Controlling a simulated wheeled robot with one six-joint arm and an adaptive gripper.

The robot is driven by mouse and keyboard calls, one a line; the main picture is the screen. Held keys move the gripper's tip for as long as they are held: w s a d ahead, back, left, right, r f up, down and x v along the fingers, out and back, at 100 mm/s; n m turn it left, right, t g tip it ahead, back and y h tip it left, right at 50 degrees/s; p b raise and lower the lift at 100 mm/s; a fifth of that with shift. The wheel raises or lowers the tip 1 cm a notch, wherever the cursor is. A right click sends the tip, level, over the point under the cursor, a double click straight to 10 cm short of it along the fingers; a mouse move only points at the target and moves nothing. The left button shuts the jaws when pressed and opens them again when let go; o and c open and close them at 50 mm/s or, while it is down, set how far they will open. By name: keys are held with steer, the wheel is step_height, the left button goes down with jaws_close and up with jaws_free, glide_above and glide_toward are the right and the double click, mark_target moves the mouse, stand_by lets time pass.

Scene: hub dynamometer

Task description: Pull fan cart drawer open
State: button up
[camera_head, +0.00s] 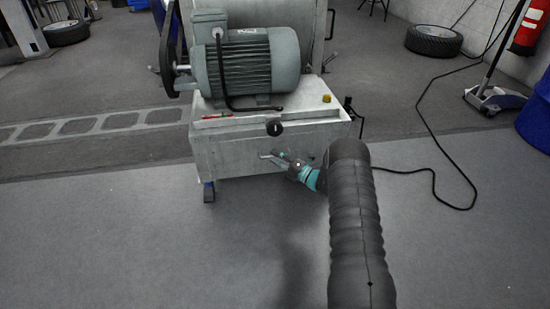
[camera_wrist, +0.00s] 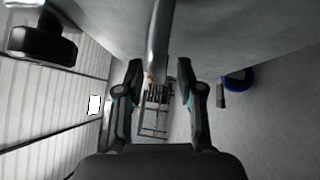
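The fan cart (camera_head: 225,155) is a grey metal box with a motor on top. Its drawer front (camera_head: 235,150) faces me and looks closed; it is also the grey panel in the wrist view (camera_wrist: 250,35). The drawer handle, a grey bar (camera_wrist: 159,35), runs down between the fingers of my gripper (camera_wrist: 160,70). The fingers are open, with a gap visible on each side of the bar. In the head view my gripper (camera_head: 283,160) is at the drawer front, and its fingers hide most of the handle.
The grey motor (camera_head: 245,62) stands on the cart. A black cable (camera_head: 435,170) lies on the floor at right. The floor before the cart is clear.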

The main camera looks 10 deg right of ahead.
steer(key=shift+w+a+r, duration=0.1)
steer(key=shift+w+a, duration=0.25)
steer(key=shift+a, duration=0.05)
